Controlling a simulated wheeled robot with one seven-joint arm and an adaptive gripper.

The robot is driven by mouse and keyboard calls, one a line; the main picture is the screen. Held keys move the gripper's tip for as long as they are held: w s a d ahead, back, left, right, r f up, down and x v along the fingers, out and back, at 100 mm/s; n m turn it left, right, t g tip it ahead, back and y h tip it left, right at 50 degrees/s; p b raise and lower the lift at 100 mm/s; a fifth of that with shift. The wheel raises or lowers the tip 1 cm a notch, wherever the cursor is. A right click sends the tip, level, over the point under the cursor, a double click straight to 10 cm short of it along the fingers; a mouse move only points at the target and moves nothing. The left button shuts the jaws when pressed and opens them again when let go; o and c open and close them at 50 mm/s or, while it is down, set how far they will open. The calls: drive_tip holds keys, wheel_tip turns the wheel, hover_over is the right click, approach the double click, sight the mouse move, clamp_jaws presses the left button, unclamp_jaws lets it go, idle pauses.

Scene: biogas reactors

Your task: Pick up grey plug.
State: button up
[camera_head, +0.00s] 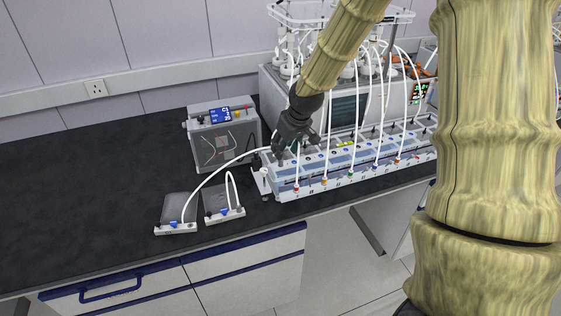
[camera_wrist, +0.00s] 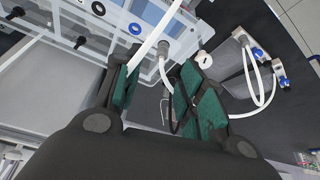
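In the wrist view a small grey plug-like piece (camera_wrist: 165,48) sits against the front of the white rack, with a grey stem toward my gripper. My gripper (camera_wrist: 158,88) is open, its green-padded fingers apart on either side of that stem. I cannot tell whether either finger touches it. A white tube (camera_wrist: 154,38) passes close by the left finger. In the head view my gripper (camera_head: 283,150) is at the left end of the rack (camera_head: 340,170). The grey plug is not clearly visible there.
A grey box with a blue display (camera_head: 222,135) stands left of my gripper. Two small flat units with blue valves (camera_head: 176,226) lie at the bench's front. Several white tubes rise from the rack. A white round cap (camera_wrist: 204,59) is right of my fingers. The left bench is clear.

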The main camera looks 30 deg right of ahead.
sight(281, 163)
drive_tip(key=shift+f, duration=0.3)
drive_tip(key=shift+p+x, duration=1)
drive_tip(key=shift+x, duration=1.55)
drive_tip(key=shift+s, duration=0.1)
drive_tip(key=c, duration=0.8)
